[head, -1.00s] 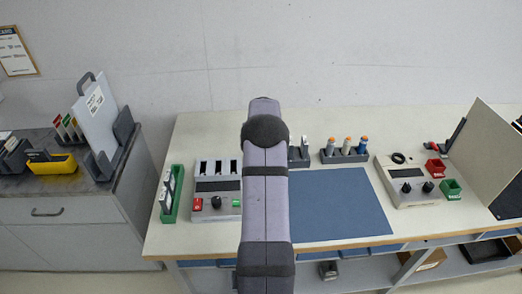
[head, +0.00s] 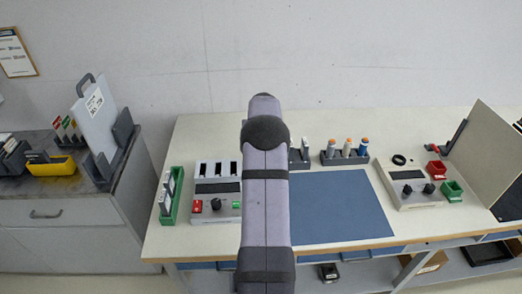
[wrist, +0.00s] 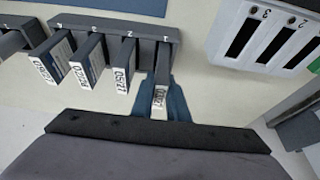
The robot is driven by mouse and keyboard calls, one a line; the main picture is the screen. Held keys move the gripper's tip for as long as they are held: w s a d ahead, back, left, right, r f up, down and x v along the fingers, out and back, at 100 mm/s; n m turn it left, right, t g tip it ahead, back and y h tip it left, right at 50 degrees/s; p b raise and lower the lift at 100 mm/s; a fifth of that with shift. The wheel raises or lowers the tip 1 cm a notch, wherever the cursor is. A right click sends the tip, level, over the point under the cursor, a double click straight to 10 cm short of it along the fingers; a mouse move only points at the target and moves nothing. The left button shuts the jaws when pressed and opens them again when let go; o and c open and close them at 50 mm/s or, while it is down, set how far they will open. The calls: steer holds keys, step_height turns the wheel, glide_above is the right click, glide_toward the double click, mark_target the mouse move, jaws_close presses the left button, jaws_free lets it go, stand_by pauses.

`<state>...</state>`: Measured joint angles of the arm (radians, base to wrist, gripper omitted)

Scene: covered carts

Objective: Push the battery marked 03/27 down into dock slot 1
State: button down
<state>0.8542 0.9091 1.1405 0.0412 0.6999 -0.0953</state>
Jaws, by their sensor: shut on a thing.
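My gripper (wrist: 163,92) has its blue fingers shut on a battery (wrist: 160,98) in the wrist view. Its white end label is small and blurred, so I cannot read the date for sure. This battery stands at the end place, marked 1, of a grey numbered rack (wrist: 147,50), in line with several other labelled batteries (wrist: 122,79). How deep it sits is not clear. A white dock (wrist: 219,44) with dark numbered slots shows at the upper right. In the head view the dock (head: 230,170) has three empty-looking slots; my arm hides the gripper and most of the rack (head: 299,157).
A green tray (head: 176,205) stands left of the dock. A blue mat (head: 340,205) covers the middle of the bench. A holder with several bottles (head: 345,157) stands behind it. A second control box (head: 408,184) and small red and green bins (head: 452,190) are at the right.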

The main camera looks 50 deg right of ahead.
step_height(320, 180, up, 8)
steer(key=shift+b, duration=1.15)
steer(key=shift+w+a+r, duration=0.1)
steer(key=shift+r, duration=0.1)
steer(key=w+a+r+n+p, duration=0.2)
steer(key=w+a+r+p, duration=0.2)
steer(key=w+a, duration=0.3)
steer(key=w+a+f+m+p, duration=0.1)
steer(key=a+p, duration=0.1)
steer(key=a, duration=0.4)
steer(key=w+a+m+p, duration=0.1)
steer(key=w+a+p, duration=0.1)
steer(key=a, duration=0.4)
steer(key=shift+w+a+f, duration=0.25)
steer(key=shift+f, duration=0.15)
steer(key=shift+f, duration=0.1)
